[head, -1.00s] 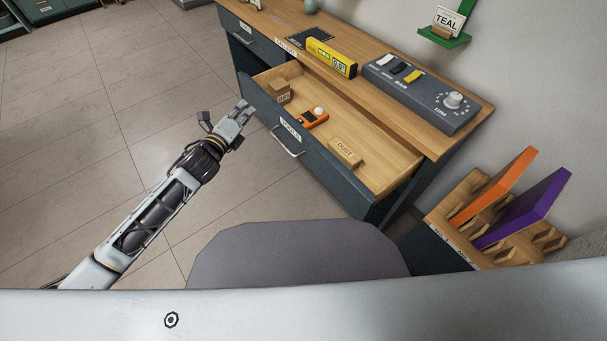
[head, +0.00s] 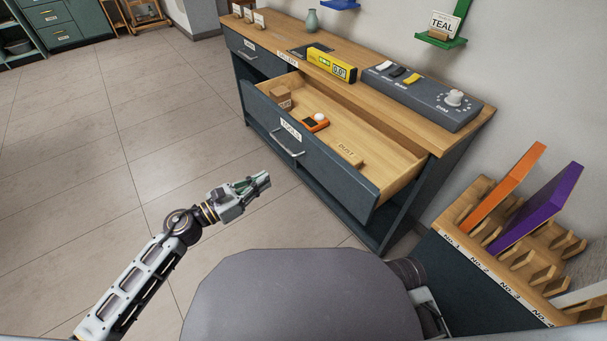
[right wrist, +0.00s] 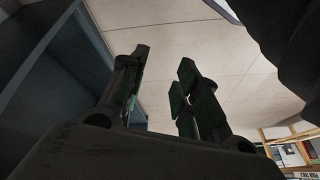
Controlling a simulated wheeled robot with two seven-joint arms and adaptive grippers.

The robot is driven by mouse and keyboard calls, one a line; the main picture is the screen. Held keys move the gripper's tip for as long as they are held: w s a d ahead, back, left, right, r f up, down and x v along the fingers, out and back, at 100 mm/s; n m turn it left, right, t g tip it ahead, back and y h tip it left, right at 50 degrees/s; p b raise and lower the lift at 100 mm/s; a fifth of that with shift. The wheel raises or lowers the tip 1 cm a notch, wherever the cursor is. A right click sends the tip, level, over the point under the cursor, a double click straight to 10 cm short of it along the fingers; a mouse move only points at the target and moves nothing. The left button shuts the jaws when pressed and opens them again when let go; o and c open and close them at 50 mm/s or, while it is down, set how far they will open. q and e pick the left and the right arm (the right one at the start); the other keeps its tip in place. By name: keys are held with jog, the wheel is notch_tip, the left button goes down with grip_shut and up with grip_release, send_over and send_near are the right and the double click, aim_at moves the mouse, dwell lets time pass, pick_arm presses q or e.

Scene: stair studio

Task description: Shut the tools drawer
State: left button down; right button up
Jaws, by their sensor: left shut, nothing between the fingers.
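The tools drawer (head: 310,158) is pulled open from the wooden-topped workbench. Its dark front bears a "TOOLS" label and a metal bar handle (head: 287,146). In it are small cardboard boxes (head: 281,97), an orange device (head: 315,122) with a white ball, and a wooden block (head: 350,155) marked "DUST". My left gripper (head: 265,180) is shut and empty, in front of the drawer and below the handle in the picture, apart from it. My right gripper (right wrist: 163,75) shows in the right wrist view with its fingers apart and nothing between them.
On the bench top (head: 400,112) stand a yellow level (head: 331,64) and a grey switch panel (head: 422,95). A wooden rack (head: 505,235) with orange and purple panels stands at the right. The tiled floor (head: 150,130) left of the drawer is clear.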

pick_arm(q)
jog(key=shift+s+f+m+g, duration=0.3)
jog(key=shift+s+f+m, duration=0.15)
jog(key=shift+f, duration=0.2)
pick_arm(e)
jog(key=shift+s+r, duration=0.2)
jog(key=shift+r, duration=0.25)
pick_arm(q)
jog(key=shift+d, duration=0.2)
send_near(310, 161)
jog(key=shift+x, duration=3.55)
pick_arm(e)
jog(key=shift+a+f, duration=0.1)
jog(key=shift+f, duration=0.25)
pick_arm(q)
jog(key=shift+w, duration=0.1)
